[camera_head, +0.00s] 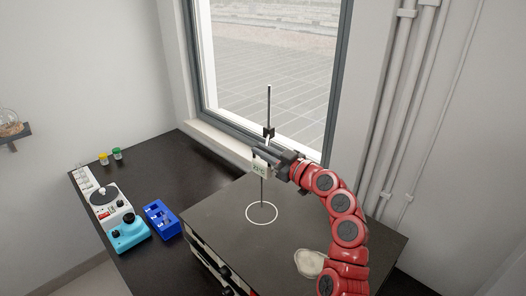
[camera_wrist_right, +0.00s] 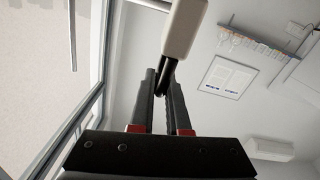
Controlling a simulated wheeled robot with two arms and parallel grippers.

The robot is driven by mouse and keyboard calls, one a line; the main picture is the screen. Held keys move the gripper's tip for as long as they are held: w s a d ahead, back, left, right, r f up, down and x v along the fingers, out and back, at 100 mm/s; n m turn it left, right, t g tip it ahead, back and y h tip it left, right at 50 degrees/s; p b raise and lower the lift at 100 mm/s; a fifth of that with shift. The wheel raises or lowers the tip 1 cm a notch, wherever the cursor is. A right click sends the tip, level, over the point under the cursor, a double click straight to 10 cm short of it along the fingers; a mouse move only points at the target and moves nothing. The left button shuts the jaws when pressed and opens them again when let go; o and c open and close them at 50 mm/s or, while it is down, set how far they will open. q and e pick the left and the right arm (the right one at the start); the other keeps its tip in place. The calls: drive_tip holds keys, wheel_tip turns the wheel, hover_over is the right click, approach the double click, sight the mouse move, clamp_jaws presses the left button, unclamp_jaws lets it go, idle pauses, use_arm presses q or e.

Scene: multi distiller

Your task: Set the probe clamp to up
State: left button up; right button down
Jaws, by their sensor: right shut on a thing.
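A thin vertical rod (camera_head: 268,103) stands above the dark raised bench top, with a small black block on it. A pale box with a small readout (camera_head: 261,169), part of the probe clamp, hangs lower by the rod. My right gripper (camera_head: 258,151) reaches in from the right at the box's upper edge. In the right wrist view the gripper (camera_wrist_right: 164,88) is shut on a short dark piece of the clamp, below the pale box (camera_wrist_right: 185,28). The fingers partly hide this piece. My left gripper is not in view.
A white ring (camera_head: 261,212) marks the raised dark top (camera_head: 215,220) below the rod. A pale round dish (camera_head: 309,263) lies near my right arm. A blue rack (camera_head: 161,219), a turquoise-and-white device (camera_head: 128,232) and small capped jars (camera_head: 116,153) stand left. A window is behind.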

idle(0.3)
wheel_tip(320, 180, up, 14)
drive_tip(key=b, duration=0.2)
drive_tip(key=shift+f+b, duration=0.15)
drive_tip(key=shift+b, duration=0.25)
drive_tip(key=shift+d, duration=0.1)
drive_tip(key=c, duration=1)
unclamp_jaws()
drive_tip(key=shift+o, duration=0.4)
drive_tip(key=shift+f, duration=0.15)
